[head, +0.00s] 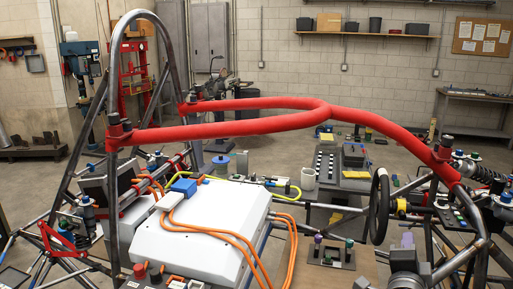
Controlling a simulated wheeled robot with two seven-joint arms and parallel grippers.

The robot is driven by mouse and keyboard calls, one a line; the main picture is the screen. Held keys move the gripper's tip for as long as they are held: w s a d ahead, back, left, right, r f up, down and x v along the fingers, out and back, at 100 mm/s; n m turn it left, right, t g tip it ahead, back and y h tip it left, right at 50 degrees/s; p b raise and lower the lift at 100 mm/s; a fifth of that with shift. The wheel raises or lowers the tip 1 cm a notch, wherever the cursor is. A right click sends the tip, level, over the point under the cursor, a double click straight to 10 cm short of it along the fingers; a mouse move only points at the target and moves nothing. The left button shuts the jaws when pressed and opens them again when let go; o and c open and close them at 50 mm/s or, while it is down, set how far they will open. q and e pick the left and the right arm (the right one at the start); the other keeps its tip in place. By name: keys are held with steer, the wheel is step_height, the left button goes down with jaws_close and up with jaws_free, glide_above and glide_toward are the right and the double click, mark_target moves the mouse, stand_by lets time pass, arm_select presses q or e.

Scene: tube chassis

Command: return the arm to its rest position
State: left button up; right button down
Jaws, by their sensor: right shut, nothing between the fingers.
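My right gripper (404,258) shows low at the right of the head view as a dark grey shape at the bottom edge. It looks shut and empty, beside the chassis tubes and below the steering wheel (379,206). Its fingertips are small and hard to make out. My left gripper is not in view. The tube chassis (85,130) fills the foreground, with a tall grey hoop at the left and red padded tubes (240,128) running across the middle to the right.
A white box (200,240) with orange cables (225,233) sits inside the chassis. A black stand (331,252) with small coloured parts is left of my gripper. Grey tubes (470,255) rise at the lower right.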

steer(key=a+f+n+g+y+b, duration=0.25)
steer(key=a+f+n+y, duration=0.4)
steer(key=f, duration=0.95)
steer(key=a+f+n+g+y+b, duration=0.3)
steer(key=a+f+n, duration=0.4)
steer(key=a+f, duration=0.75)
steer(key=s+a+f+n+g+y+b, duration=0.1)
steer(key=s+a+f+g, duration=0.2)
steer(key=s+f, duration=0.5)
steer(key=s+a+f+n+g+y+b, duration=0.1)
steer(key=s+a+f+n+g+b, duration=0.1)
steer(key=s+f, duration=0.6)
steer(key=s+a+f+n+g+y+b, duration=0.1)
steer(key=s+a+f+n+g+y, duration=0.1)
steer(key=s+f, duration=0.6)
step_height(320, 180, down, 6)
steer(key=shift+a+r+g, duration=0.25)
steer(key=shift+a+g, duration=0.6)
steer(key=shift+g, duration=0.3)
